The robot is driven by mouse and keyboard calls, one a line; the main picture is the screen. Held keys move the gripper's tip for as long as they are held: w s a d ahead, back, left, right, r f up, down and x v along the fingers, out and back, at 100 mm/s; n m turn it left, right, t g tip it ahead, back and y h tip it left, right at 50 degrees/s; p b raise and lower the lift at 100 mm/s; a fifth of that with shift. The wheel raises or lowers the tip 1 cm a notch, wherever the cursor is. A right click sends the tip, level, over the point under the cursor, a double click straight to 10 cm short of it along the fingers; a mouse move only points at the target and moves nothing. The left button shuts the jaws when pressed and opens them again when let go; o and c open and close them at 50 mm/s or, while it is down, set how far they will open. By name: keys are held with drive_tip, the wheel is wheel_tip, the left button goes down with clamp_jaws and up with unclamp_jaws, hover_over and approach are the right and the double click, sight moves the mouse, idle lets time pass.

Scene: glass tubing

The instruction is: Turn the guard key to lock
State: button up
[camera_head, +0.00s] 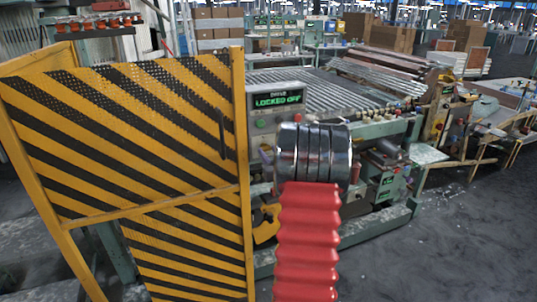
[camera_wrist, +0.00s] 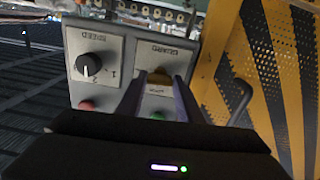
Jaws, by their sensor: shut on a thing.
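The guard key, a small brass-brown piece (camera_wrist: 159,79), sits on the grey plate marked GUARD (camera_wrist: 163,53), whose lettering appears upside down in the wrist view. My gripper (camera_wrist: 160,85) is shut on the key, with one dark finger on either side of it. The fingers hide part of the key and the lower plate, so its exact angle is hard to read. In the head view my arm hides the key and the gripper. The drive display (camera_head: 277,100) there reads LOCKED OFF in green.
A speed knob (camera_wrist: 88,65) is beside the guard plate, with a red button (camera_wrist: 87,105) below it. The yellow-and-black striped guard (camera_head: 150,130) with a dark handle (camera_head: 222,134) stands close to the panel. The roller machine (camera_head: 325,90) extends behind; grey floor (camera_head: 460,230) is open at right.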

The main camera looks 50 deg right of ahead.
drive_tip(key=n, duration=1.3)
drive_tip(key=shift+w+a, duration=0.2)
drive_tip(key=shift+w, duration=0.05)
drive_tip(key=n, duration=0.4)
drive_tip(key=shift+n, duration=0.3)
drive_tip(key=o, duration=0.7)
drive_tip(key=shift+w, duration=0.1)
drive_tip(key=o, duration=0.4)
drive_tip(key=shift+d, duration=0.1)
drive_tip(key=shift+s, duration=0.3)
